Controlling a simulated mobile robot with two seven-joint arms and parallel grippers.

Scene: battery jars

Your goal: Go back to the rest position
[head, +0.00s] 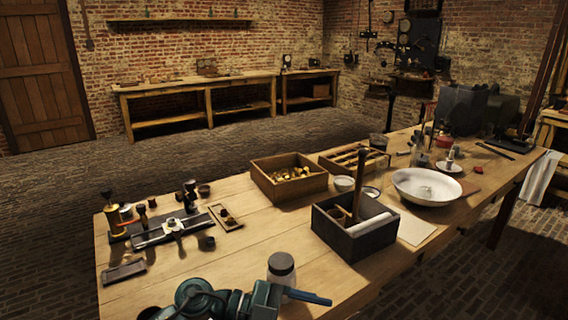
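I cannot tell whether the finger touches the jar, or whether the gripper is open or shut. Nothing is visibly held. My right gripper is out of the picture.
A dark box (352,248) with an upright wooden handle and white roll stands right of the jar. Behind are a wooden box of brass pieces (289,178), a slotted tray (354,159) and a white basin (426,186). Brass instruments (172,225) stand left. Bare wood lies between.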

